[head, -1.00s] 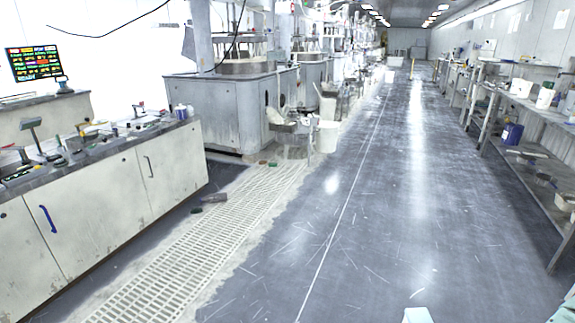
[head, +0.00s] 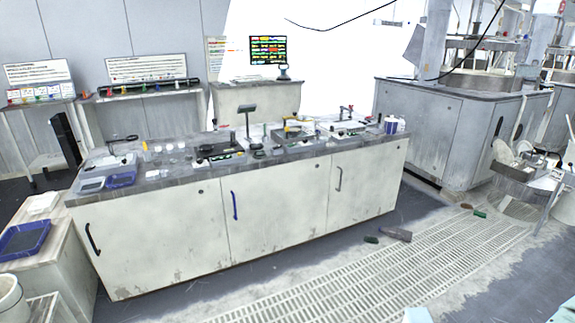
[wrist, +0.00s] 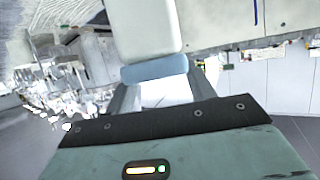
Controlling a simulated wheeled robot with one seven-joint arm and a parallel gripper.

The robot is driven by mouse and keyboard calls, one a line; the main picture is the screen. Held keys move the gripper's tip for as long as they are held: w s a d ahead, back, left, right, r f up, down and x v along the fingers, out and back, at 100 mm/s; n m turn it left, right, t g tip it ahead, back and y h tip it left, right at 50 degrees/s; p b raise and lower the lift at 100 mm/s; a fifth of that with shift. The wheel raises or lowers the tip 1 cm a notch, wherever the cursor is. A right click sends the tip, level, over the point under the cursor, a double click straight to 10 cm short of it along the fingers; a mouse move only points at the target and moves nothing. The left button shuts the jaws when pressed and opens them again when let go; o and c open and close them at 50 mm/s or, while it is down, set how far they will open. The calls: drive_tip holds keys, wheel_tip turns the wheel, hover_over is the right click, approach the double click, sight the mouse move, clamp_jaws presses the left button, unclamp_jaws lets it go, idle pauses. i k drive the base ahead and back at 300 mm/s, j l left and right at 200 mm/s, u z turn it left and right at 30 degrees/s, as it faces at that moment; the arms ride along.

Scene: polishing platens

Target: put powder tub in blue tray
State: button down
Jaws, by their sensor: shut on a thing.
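My gripper (wrist: 158,76) shows in the wrist view with its two fingers on either side of a pale tub, shut on it. This powder tub (wrist: 146,28) has a whitish body and a light blue band at the end nearest the gripper. Its far end is cut off by the frame's top edge. In the head view neither the gripper's fingers nor the tub can be made out. The blue tray (head: 25,241) lies at the far left of the head view on a low whitish bench. It looks empty and is well apart from the tub.
A long cabinet counter (head: 278,208) with instruments and a small blue item (head: 121,180) stands ahead. A white bucket (head: 12,300) is near the tray. Floor grating (head: 370,275) runs before the counter, with a dark block (head: 397,234) on the floor. Polishing machines stand right.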

sight(24, 243)
drive_tip(key=i+j+u, duration=0.15)
drive_tip(key=i+u, duration=0.65)
drive_tip(key=i, duration=0.2)
drive_tip(key=i+l+u, duration=0.2)
drive_tip(key=i+u, duration=0.2)
drive_tip(key=i+j+u, duration=0.3)
drive_tip(key=i, duration=0.2)
drive_tip(key=i+j+u, duration=0.3)
drive_tip(key=i, duration=0.2)
drive_tip(key=i+u, duration=0.3)
drive_tip(key=i, duration=0.2)
drive_tip(key=i+j, duration=0.15)
drive_tip(key=i, duration=0.5)
